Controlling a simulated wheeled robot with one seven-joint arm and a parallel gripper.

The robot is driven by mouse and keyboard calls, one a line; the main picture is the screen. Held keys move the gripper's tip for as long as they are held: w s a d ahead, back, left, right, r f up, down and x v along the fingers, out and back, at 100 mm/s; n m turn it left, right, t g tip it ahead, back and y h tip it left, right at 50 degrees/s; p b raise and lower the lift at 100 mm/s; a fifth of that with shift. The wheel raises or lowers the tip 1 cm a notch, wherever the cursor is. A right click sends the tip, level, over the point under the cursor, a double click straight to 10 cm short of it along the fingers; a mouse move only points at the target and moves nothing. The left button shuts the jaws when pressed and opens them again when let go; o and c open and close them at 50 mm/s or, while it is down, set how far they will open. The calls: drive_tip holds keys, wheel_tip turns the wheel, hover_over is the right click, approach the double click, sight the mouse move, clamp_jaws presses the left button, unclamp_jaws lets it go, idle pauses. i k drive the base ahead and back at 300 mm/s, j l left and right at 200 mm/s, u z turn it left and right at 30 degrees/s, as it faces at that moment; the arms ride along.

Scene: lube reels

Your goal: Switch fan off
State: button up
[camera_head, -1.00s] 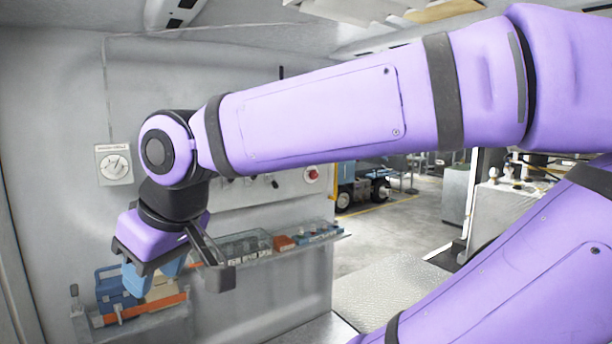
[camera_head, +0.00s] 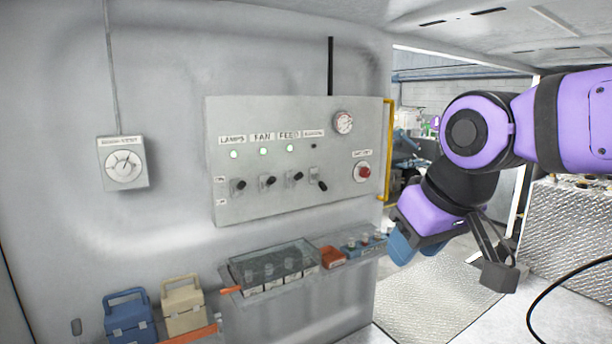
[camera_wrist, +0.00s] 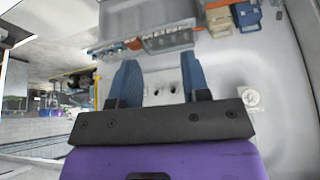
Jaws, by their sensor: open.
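The grey control panel (camera_head: 290,208) is on the wall in the head view. Its FAN switch (camera_head: 268,181) is second from the left, with the lever knob towards the upper side. The FAN lamp (camera_head: 263,152) above it glows green. My gripper (camera_head: 402,248) is open and empty, to the right of the panel and lower than the switches, apart from them. In the wrist view, my gripper (camera_wrist: 162,78) shows two blue fingers spread apart. Two small dark parts show between them, too small to identify, and the gripper body hides what lies below.
The LAMPS switch (camera_head: 239,186) and FEED switch (camera_head: 295,177) flank FAN closely. A fourth lever (camera_head: 319,185) points down, its lamp dark. A red button (camera_head: 363,172) and yellow rail (camera_head: 387,150) are at the right. A shelf with a clear bin (camera_head: 270,264) juts out below.

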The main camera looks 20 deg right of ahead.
sight(272, 180)
drive_tip(key=i+j+z, duration=0.1)
drive_tip(key=i, duration=0.45)
drive_tip(key=i+j+z, duration=0.15)
drive_tip(key=i, duration=0.35)
drive_tip(key=i+j+z, duration=0.1)
drive_tip(key=i, duration=0.45)
drive_tip(key=j, duration=0.1)
